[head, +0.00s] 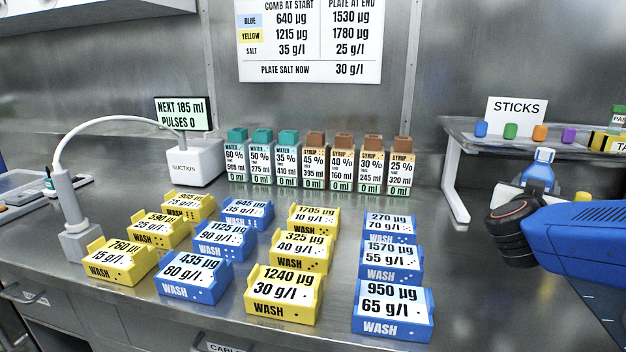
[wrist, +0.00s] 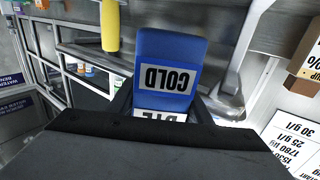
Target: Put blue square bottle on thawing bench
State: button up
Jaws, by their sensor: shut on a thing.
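The blue square bottle (wrist: 172,52) is between the fingers of my gripper (wrist: 165,108) in the wrist view, with a white label reading COLD that appears upside down. In the head view the bottle (head: 541,169) shows its pale blue cap and upper body at the right, in front of the raised shelf. My gripper (head: 527,190) is shut on it there, and my wrist hides part of the view. I cannot pick out the thawing bench for certain in either view.
The raised metal shelf (head: 455,130) at the right carries small coloured sticks and a STICKS sign (head: 516,117). Yellow and blue WASH boxes (head: 393,312) fill the counter's middle. Several syrup and water cartons (head: 314,165) stand behind. A suction unit (head: 193,163) is at left.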

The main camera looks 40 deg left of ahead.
aim_at(52, 237)
jog(key=k+j+u, duration=0.1)
jog(key=u, duration=0.4)
jog(key=j+u, duration=0.15)
jog(key=u, duration=0.35)
jog(key=k+j+u, duration=0.1)
jog(key=u, duration=0.35)
jog(key=j+u, duration=0.25)
jog(key=i+j+u, duration=0.1)
jog(key=u, duration=0.2)
jog(key=i+j+z, duration=0.15)
jog(key=j+z, duration=0.2)
jog(key=j, duration=0.55)
jog(key=j+z, duration=0.3)
jog(key=j, duration=0.65)
jog(key=j+z, duration=0.35)
jog(key=j, duration=0.55)
jog(key=k, duration=0.05)
